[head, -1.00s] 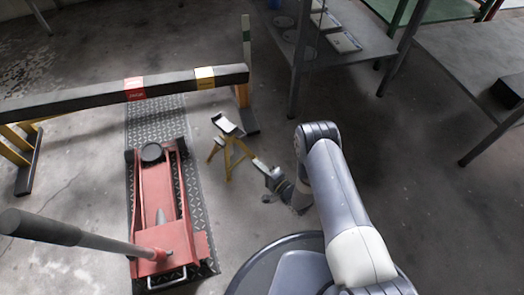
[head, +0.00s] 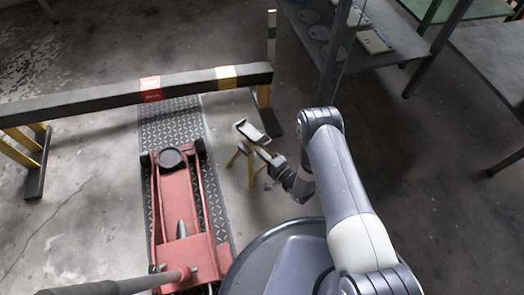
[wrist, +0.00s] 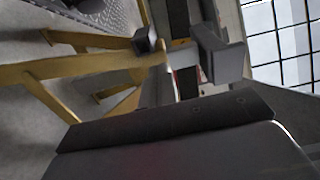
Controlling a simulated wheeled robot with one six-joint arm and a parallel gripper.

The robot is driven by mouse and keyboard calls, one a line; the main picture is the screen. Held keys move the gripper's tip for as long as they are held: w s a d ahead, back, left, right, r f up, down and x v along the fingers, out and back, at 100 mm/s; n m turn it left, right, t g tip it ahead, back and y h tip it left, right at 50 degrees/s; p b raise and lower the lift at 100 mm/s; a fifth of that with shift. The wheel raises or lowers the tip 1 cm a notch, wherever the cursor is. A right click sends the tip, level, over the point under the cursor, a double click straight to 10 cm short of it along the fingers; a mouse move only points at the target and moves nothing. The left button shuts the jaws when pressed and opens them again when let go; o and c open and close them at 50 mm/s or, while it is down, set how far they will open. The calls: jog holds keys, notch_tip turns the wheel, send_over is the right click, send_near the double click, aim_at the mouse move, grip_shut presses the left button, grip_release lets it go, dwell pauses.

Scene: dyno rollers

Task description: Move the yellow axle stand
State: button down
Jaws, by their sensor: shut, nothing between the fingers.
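The yellow axle stand (head: 250,172) stands upright on the concrete floor in the head view, with splayed legs and a grey cradle-shaped top (head: 252,131). My gripper (head: 267,154) is at its right side, close below the top and partly in front of the stand. It is shut and holds nothing. I cannot tell whether it touches the stand. In the wrist view the stand's yellow legs (wrist: 85,66) spread across the left, very near. Dark parts crowd the centre of that view, and I cannot clearly separate the stand's top from my fingers there.
A red floor jack (head: 188,205) lies left of the stand, on a tread plate (head: 170,118). A dark beam (head: 110,97) on yellow trestle legs runs behind. A grey shelf unit (head: 405,52) stands at the back right. Open floor lies right of my arm.

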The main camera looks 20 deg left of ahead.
aim_at(250, 143)
jog(key=shift+w+a, duration=0.15)
jog(key=shift+a, duration=0.2)
jog(key=x, duration=0.5)
dwell(0.4)
